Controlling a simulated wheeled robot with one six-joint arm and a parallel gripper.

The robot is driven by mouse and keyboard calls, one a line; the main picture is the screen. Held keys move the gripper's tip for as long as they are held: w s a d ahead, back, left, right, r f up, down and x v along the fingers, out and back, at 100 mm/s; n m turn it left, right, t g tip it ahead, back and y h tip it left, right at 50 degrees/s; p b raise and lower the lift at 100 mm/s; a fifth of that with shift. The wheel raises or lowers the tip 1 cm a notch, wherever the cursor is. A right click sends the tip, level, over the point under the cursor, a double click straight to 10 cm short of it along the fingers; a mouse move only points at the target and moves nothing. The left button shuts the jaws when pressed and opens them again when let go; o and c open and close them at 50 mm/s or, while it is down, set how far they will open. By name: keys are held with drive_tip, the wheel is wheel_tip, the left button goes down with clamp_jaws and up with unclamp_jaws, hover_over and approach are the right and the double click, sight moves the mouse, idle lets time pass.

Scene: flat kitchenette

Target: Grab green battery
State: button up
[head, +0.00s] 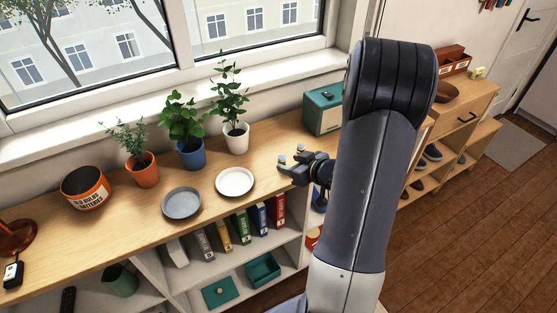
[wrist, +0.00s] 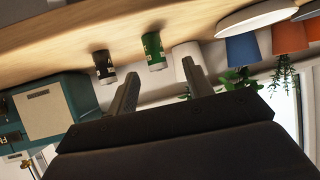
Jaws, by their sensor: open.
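The green battery (wrist: 154,51) stands on the wooden counter in the wrist view, which shows the scene upside down. A black battery (wrist: 104,67) stands to its left, apart from it. My gripper (wrist: 160,72) is open and empty, with the green battery showing between the directions of its two fingers, ahead of the tips. In the head view my gripper (head: 290,155) is low over the counter, right of the white plate. I cannot make out either battery in the head view; my arm covers part of the counter.
A teal box (head: 322,110) stands at the back of the counter, beside my arm. A white plant pot (wrist: 187,58) is close behind the green battery. A white plate (head: 235,182), grey plate (head: 182,203) and old bulbs and batteries bin (head: 85,188) stand farther left.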

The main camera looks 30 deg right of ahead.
sight(279, 159)
drive_tip(key=x, duration=0.7)
drive_tip(key=shift+w+d, duration=0.15)
drive_tip(key=shift+w, duration=0.25)
clamp_jaws()
